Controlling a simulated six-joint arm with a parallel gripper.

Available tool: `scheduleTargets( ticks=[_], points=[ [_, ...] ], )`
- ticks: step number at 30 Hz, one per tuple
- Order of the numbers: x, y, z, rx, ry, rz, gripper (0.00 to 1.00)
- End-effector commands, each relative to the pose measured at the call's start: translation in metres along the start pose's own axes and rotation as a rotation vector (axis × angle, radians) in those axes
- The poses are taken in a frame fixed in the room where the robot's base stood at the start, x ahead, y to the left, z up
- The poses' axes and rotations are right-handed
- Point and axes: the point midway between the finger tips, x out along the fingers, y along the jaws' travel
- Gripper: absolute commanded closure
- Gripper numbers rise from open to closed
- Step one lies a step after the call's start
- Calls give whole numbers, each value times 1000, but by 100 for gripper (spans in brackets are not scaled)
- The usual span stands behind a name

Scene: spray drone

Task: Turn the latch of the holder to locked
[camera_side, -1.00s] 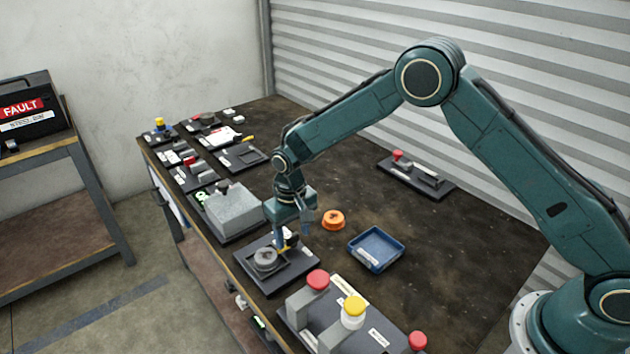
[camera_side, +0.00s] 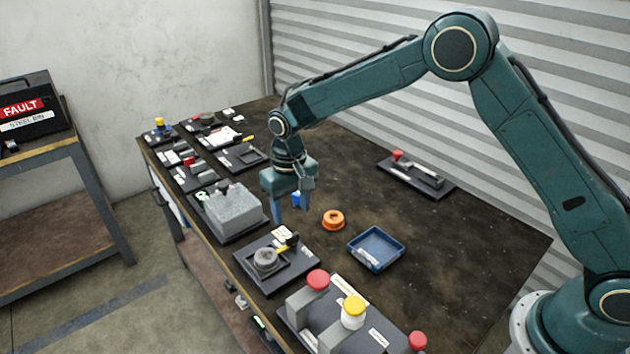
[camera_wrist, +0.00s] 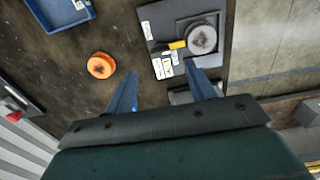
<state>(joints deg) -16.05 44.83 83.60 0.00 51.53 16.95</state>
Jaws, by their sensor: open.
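The holder (camera_side: 249,256) is a dark square plate near the table's front edge, with a round grey part (camera_side: 266,260) in a recess. Its latch (camera_side: 288,239) is a small dark and yellow piece at the far side of the round part. In the wrist view the latch's yellow bar (camera_wrist: 177,45) lies beside the grey round part (camera_wrist: 202,39), pointing toward it. I cannot read the latch's labels. My gripper (camera_side: 288,204) is open and empty, above the table and apart from the holder. Its blue fingers (camera_wrist: 162,82) show in the wrist view.
An orange ring (camera_side: 333,220) and a blue tray (camera_side: 376,249) lie to the right of the holder. A grey block on a plate (camera_side: 230,211) stands to its left. Red and yellow knobs (camera_side: 352,311) rise in front.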

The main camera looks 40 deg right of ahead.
Motion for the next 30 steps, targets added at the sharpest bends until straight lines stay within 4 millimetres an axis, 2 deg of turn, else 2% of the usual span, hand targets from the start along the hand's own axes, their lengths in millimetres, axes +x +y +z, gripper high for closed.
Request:
scheduleTargets(
  ticks=[1,6,12,30],
  points=[
    [-11,0,-1,0,5,-1,45],
    [-36,0,0,0,4,-1,45],
    [-55,0,0,1,2,-1,45],
    [-64,2,1,1,5,-2,45]
  ],
)
